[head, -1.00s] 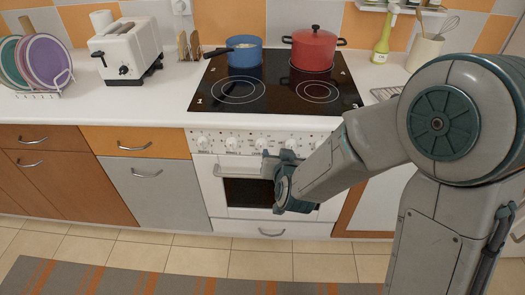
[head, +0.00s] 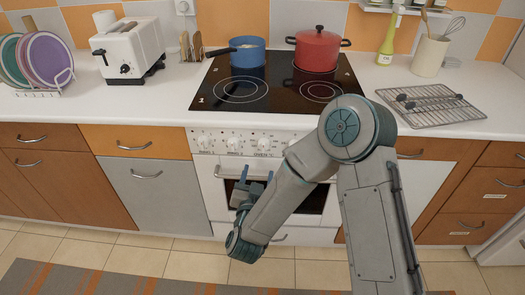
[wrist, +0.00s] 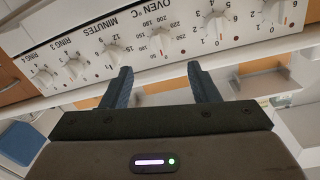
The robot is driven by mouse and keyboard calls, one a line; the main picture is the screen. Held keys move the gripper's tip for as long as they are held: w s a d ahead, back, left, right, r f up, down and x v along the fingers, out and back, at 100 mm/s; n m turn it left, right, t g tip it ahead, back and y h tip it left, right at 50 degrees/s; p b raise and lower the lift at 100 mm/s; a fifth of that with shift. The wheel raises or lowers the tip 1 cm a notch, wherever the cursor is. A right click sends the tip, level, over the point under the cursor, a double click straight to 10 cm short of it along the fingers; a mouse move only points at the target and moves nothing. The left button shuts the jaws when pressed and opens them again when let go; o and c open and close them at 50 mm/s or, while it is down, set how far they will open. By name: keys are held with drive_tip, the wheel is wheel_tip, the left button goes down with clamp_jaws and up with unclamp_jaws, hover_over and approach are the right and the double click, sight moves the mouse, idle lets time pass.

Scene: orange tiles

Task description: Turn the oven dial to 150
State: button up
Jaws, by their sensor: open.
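The oven dial (head: 265,144) is a white knob on the stove's front panel, third from the left in the head view. In the wrist view the panel appears upside down, and the dial (wrist: 161,43) sits beside the "OVEN °C" label, with temperature numbers around it. A small reddish mark shows at its edge; I cannot read its exact setting. My gripper (head: 256,179) is in front of the oven door, below the panel. In the wrist view its two dark fingers (wrist: 160,68) are apart and empty, with the dial roughly between and beyond them, not touched.
Other knobs flank the dial, including the minutes knob (wrist: 110,52) and another knob (wrist: 217,27). The oven door handle (head: 222,172) runs below the panel. A blue pot (head: 247,53) and red pot (head: 316,52) stand on the cooktop. A wire rack (head: 440,112) lies at right.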

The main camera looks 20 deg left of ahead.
sight(263, 150)
drive_tip(key=w, duration=0.3)
drive_tip(key=w+a, duration=0.1)
drive_tip(key=w, duration=0.6)
drive_tip(key=shift+w+a+p, duration=0.2)
drive_tip(key=shift+a+p, duration=0.15)
drive_tip(key=c, duration=1)
